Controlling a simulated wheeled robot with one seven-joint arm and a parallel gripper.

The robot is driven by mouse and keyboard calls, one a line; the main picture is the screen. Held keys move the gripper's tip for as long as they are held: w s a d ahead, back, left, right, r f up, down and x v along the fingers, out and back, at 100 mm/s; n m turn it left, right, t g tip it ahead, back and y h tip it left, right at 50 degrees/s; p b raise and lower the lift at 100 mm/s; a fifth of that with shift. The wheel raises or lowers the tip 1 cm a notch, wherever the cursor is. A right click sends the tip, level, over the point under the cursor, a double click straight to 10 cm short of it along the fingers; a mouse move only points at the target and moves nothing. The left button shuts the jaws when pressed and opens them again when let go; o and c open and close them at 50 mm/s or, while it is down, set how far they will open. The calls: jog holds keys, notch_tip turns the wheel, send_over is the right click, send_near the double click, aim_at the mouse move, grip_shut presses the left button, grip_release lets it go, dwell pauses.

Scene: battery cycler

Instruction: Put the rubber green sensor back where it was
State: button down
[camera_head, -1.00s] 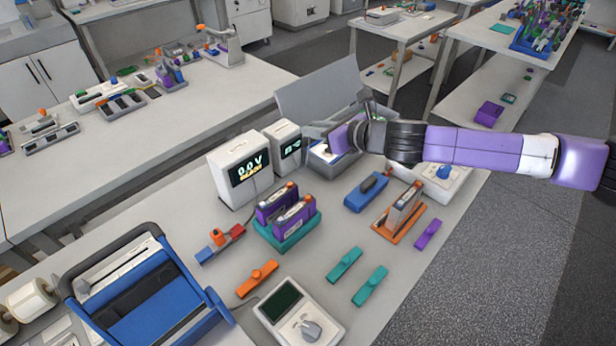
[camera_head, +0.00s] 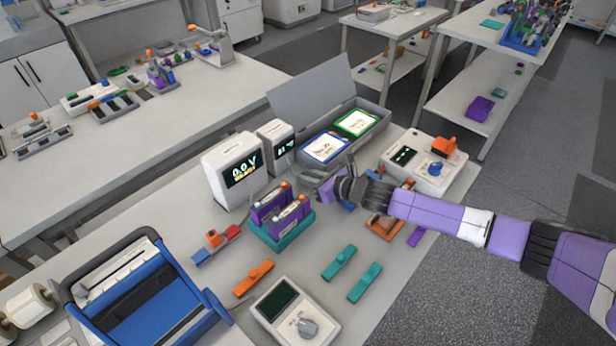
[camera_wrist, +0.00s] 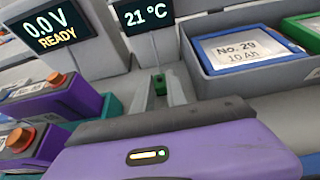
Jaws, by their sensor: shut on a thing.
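The green sensor (camera_wrist: 160,85) shows in the wrist view between my fingertips, below the temperature display reading 21 °C (camera_wrist: 145,13). A thin lead seems to run up from it toward that display. My gripper (camera_wrist: 162,90) is shut on it. In the head view my gripper (camera_head: 320,178) hovers just right of the teal holder (camera_head: 287,236), which bears two purple cells (camera_head: 290,213) with orange caps. The sensor is too small to make out there. The temperature display (camera_head: 284,145) stands behind, to the left of my gripper.
An open grey box (camera_head: 372,137) at the back right holds a blue-framed and a green-framed pack. A 0.0 V READY display (camera_head: 238,170) stands left. Teal bars (camera_head: 340,262) and a handheld meter (camera_head: 296,310) lie in front. My arm covers part of the orange tray (camera_head: 384,228).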

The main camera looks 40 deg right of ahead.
jog(key=shift+f, duration=0.2)
jog(key=shift+s+f+b, duration=0.15)
jog(key=shift+f+b, duration=0.55)
jog(key=shift+f, duration=0.1)
jog(key=c, duration=1.3)
grip_release()
jog(key=shift+f, duration=0.15)
jog(key=shift+c, duration=0.2)
jog(key=shift+a, duration=0.1)
jog(key=shift+r+p, duration=0.3)
jog(key=v, duration=0.6)
jog(key=r+v, duration=0.1)
jog(key=v, duration=0.5)
jog(key=shift+r+b, duration=0.1)
jog(key=shift+b, duration=0.2)
